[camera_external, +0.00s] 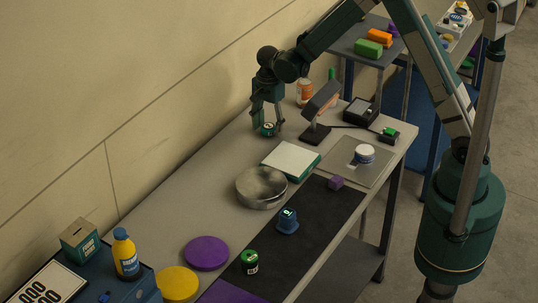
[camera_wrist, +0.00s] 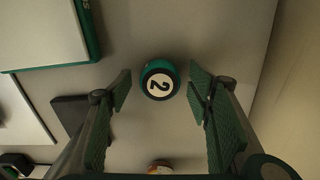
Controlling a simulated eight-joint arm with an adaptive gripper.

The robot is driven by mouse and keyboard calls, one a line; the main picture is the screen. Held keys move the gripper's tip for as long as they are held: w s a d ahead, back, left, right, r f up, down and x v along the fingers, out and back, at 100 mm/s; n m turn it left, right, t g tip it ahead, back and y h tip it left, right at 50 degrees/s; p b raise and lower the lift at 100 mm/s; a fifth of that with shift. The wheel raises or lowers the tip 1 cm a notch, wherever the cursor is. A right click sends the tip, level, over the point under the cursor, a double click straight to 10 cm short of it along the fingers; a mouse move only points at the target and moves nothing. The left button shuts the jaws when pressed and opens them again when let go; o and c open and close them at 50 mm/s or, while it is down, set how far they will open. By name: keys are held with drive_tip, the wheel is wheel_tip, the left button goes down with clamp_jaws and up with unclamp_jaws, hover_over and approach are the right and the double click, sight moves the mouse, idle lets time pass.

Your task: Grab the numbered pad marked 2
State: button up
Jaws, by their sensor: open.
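The numbered pad marked 2 (camera_wrist: 159,80) is a small round green piece with a pale top and a dark 2. In the wrist view it sits on the grey table between and just beyond my open fingers, not touching them. In the external view the pad (camera_external: 267,129) shows under my gripper (camera_external: 267,118), near the wall side of the table. My gripper also shows in the wrist view (camera_wrist: 160,92), its green-padded fingers apart on either side of the pad, pointing down. Nothing is held.
A white-topped green box (camera_external: 291,159) and a round metal tin (camera_external: 261,187) stand nearby on the table (camera_external: 160,220). A dark angled stand (camera_external: 318,108) is close on the right. An orange-and-white bottle (camera_external: 304,92) stands behind my gripper. The wall (camera_external: 120,90) runs along the left.

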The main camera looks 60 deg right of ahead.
sight(268, 126)
drive_tip(key=shift+c, duration=0.2)
drive_tip(key=c, duration=0.8)
drive_tip(key=shift+r, duration=0.15)
drive_tip(key=shift+r, duration=4.85)
